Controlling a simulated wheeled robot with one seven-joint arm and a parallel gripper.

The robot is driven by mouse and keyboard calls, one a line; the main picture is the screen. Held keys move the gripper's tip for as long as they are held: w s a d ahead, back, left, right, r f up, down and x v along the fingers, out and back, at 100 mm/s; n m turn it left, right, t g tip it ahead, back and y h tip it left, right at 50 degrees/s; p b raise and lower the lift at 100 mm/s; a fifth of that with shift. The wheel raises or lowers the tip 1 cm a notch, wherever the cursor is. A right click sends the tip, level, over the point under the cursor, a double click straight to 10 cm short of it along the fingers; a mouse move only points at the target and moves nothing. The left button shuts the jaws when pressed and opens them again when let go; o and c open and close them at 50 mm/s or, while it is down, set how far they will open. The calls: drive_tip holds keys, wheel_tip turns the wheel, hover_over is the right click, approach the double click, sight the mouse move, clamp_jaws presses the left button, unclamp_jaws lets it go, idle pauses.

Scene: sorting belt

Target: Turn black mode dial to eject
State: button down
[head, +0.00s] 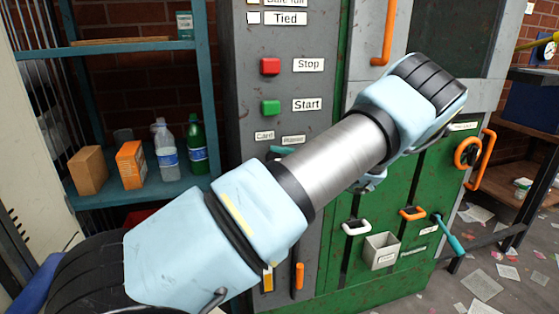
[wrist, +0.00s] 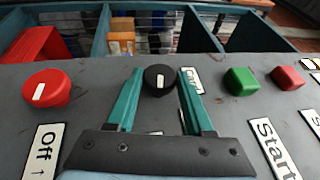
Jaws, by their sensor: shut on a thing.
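The black mode dial (wrist: 159,80) is round with a white pointer line and sits on the grey panel in the wrist view. My gripper (wrist: 160,84) has its two teal fingers shut on the dial, one on each side. The pointer line runs roughly up and down in that view. A small white label (wrist: 193,80) beside the dial is partly hidden by the right finger. In the head view my arm covers the dial, and two small labels, "Card" (head: 265,135) and a blurred one (head: 293,139), show above it. I cannot make out an eject label.
A red knob (wrist: 47,88) with an "Off" label is left of the dial in the wrist view. A green button (wrist: 240,81) and a red button (wrist: 287,78) are on the right. A shelf (head: 150,187) with bottles and boxes stands left of the machine.

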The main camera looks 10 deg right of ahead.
drive_tip(key=shift+c, duration=1.6)
unclamp_jaws()
drive_tip(key=b+v, duration=0.3)
drive_tip(key=v, duration=0.7)
drive_tip(key=shift+d, duration=0.35)
drive_tip(key=shift+f, duration=0.1)
